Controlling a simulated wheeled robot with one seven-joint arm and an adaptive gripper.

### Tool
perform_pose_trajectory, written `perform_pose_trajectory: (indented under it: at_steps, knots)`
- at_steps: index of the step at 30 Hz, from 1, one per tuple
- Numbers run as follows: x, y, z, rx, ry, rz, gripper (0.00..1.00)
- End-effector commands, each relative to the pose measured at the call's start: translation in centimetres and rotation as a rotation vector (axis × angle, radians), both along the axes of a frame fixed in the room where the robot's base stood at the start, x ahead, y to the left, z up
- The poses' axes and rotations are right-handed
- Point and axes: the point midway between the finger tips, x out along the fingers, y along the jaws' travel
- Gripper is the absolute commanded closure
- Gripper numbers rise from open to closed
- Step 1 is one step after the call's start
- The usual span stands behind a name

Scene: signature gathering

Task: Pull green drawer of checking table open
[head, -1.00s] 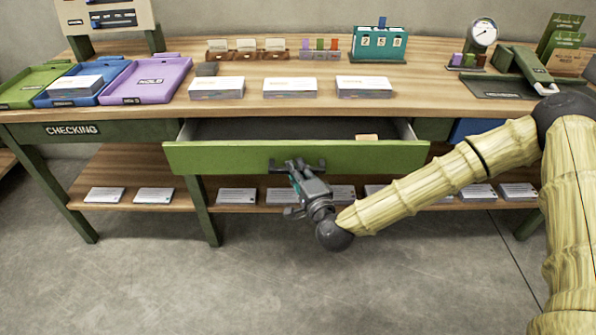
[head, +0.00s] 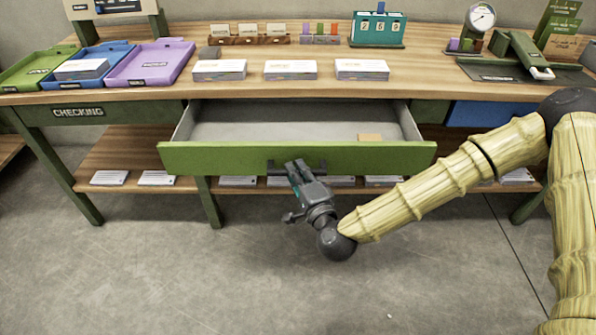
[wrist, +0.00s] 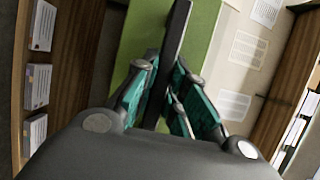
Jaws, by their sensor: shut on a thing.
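The green drawer (head: 230,158) of the checking table (head: 420,72) stands well open, in the middle of the head view. My gripper (head: 296,170) is shut on the dark bar handle at the middle of the drawer front. In the wrist view the handle (wrist: 178,35) runs between my teal-sided fingers (wrist: 160,95), with the green front (wrist: 130,40) behind it. The fingertips are partly hidden by the handle.
Green, blue and purple trays (head: 152,64) and paper stacks (head: 290,69) stand on the tabletop. A blue drawer front (head: 490,114) sits to the right, partly behind my arm. A lower shelf (head: 125,160) holds several paper stacks. The floor in front is clear.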

Motion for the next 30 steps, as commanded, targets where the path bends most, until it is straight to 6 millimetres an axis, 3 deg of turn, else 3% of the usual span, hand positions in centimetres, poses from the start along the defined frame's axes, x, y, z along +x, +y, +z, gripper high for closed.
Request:
perform_pose_trajectory:
  at_steps: [1,2,5,18,30]
  knots:
    - [0.0,0.1,0.0,0.000,0.001,0.001,1.00]
    - [0.0,0.1,0.0,0.000,0.001,0.001,0.81]
    - [0.0,0.1,0.0,0.000,0.000,0.001,0.64]
    - [-0.6,-0.3,0.0,0.000,0.000,-0.001,0.64]
    - [-6.5,-3.4,-0.1,0.000,0.002,0.000,0.64]
